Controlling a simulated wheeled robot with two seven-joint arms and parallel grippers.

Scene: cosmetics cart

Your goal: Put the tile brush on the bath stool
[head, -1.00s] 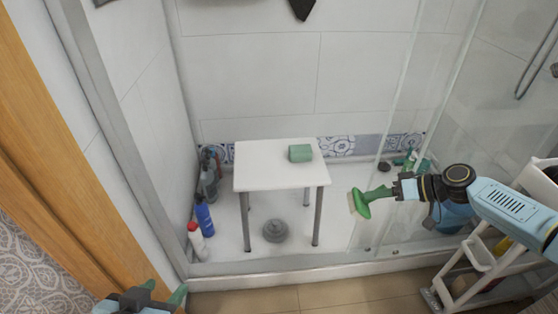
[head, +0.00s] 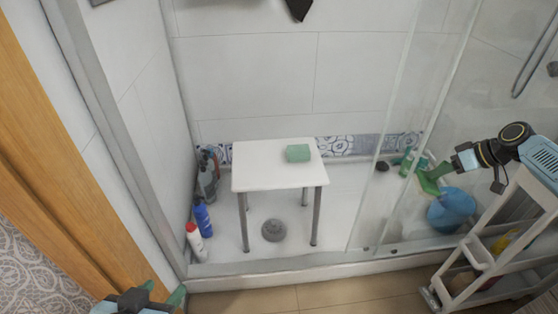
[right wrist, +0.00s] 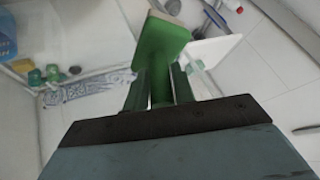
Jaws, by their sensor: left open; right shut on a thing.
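The green tile brush (head: 432,179) is held in my right gripper (head: 454,166), above the shower's right side and apart from the stool. In the right wrist view the brush's broad green body (right wrist: 161,45) stands out from between the fingers of my right gripper (right wrist: 160,84), with a pale edge at its far end. The white bath stool (head: 256,181) stands in the shower, left of the brush. It also shows behind the brush in the right wrist view (right wrist: 213,50). My left gripper (head: 163,293) is open and empty at the lower left, partly cut off by the frame.
A green block (head: 297,153) lies at the stool top's back right; its front and left are bare. Bottles (head: 203,214) stand left of the stool. A glass panel (head: 395,160), a blue bucket (head: 452,211) and a white cart (head: 479,252) are at the right.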

